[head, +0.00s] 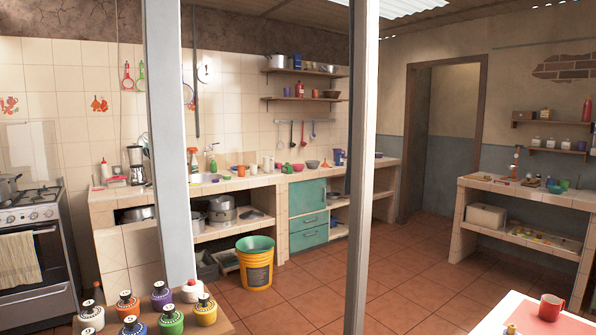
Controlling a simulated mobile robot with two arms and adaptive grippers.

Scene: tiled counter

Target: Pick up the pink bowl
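A small pinkish bowl (313,164) stands on the tiled counter (240,184) along the back wall, near the right part of its top. It is small in the head view, and its inside is hard to make out. Neither of my grippers shows in this view, and nothing is seen touching the bowl.
Other small dishes and a blue jug (338,157) stand near the bowl. A yellow bucket (255,265) stands on the floor before the counter. Two pale posts (362,220) block parts of the view. Colourful jars (171,318) crowd a near table. The floor (310,295) between is open.

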